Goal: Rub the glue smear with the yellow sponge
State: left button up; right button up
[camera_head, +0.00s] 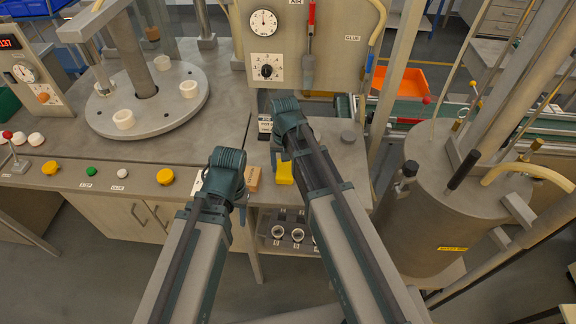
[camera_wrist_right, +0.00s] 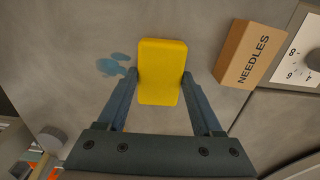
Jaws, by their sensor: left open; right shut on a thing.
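The yellow sponge (camera_wrist_right: 162,72) sits between the two fingers of my right gripper (camera_wrist_right: 160,76), which is shut on it. It also shows in the head view (camera_head: 284,173), partly covered by my right arm. The glue smear (camera_wrist_right: 116,65) is a blue patch on the grey worktop, just left of the sponge and the left finger in the wrist view. I cannot tell whether the sponge touches the worktop. The smear is hidden in the head view. My left gripper (camera_head: 222,182) is over the worktop's front edge, left of the sponge; it is open, its fingers mostly hidden.
A cardboard needles box (camera_wrist_right: 249,54) stands right of the sponge in the wrist view, with a white numbered card (camera_wrist_right: 300,55) beyond it. A turntable (camera_head: 165,110) with white cups is at the left. A large metal tank (camera_head: 440,200) stands at the right.

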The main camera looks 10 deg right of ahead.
jog(key=shift+d, duration=0.1)
jog(key=shift+s+d+f, duration=0.1)
jog(key=shift+s+d, duration=0.1)
jog(key=shift+d, duration=0.4)
jog(key=shift+s+d+r, duration=0.1)
jog(key=shift+s+d, duration=0.15)
jog(key=shift+d, duration=0.4)
jog(key=shift+s+d+f, duration=0.1)
jog(key=shift+s+d, duration=0.1)
jog(key=shift+d, duration=0.4)
jog(key=shift+d, duration=0.1)
jog(key=shift+s+d, duration=0.25)
jog(key=shift+d, duration=0.75)
jog(key=shift+s+d, duration=0.25)
jog(key=shift+d, duration=0.7)
notch_tip(320, 180, up, 6)
jog(key=p, duration=0.6)
jog(key=shift+a, duration=0.1)
